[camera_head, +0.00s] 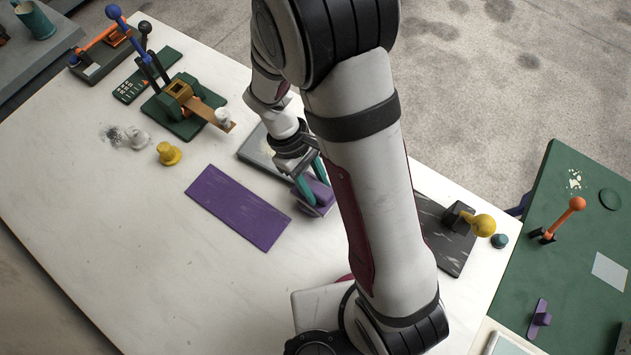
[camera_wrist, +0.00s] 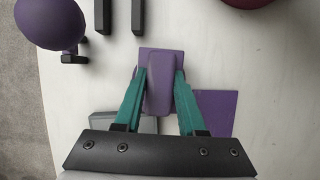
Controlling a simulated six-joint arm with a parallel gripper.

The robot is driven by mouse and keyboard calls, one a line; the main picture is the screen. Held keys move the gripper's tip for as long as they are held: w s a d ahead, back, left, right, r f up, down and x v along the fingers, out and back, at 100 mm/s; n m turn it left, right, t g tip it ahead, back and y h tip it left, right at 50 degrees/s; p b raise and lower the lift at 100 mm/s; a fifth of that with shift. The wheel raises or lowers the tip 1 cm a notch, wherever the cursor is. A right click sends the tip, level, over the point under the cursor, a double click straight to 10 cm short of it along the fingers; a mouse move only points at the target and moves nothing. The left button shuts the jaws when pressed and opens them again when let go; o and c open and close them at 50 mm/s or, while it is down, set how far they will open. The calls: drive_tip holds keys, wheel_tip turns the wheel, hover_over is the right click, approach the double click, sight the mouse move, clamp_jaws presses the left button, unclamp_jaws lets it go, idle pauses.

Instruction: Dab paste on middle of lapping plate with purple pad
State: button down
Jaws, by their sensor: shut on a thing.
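My gripper (camera_head: 309,182) has teal fingers and is shut on the purple pad (camera_head: 318,197), a purple block with a raised grip. In the wrist view the fingers (camera_wrist: 160,74) clasp the grip of this pad (camera_wrist: 158,88) from both sides. The pad is at or just above the white table; I cannot tell if it touches. A grey plate (camera_head: 257,151) with a pale patch lies just left of the gripper, partly hidden by my arm. A dark plate (camera_head: 432,215) with white smears lies right of my arm. I cannot tell which is the lapping plate.
A purple mat (camera_head: 238,207) lies left of the pad. A yellow knob (camera_head: 168,153), a green-based fixture (camera_head: 185,105) and a lever press (camera_head: 105,45) stand at the upper left. A purple ball (camera_wrist: 50,22) shows in the wrist view. The front left table is clear.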

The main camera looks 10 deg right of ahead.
idle(0.3)
drive_tip(key=shift+r, duration=3.5)
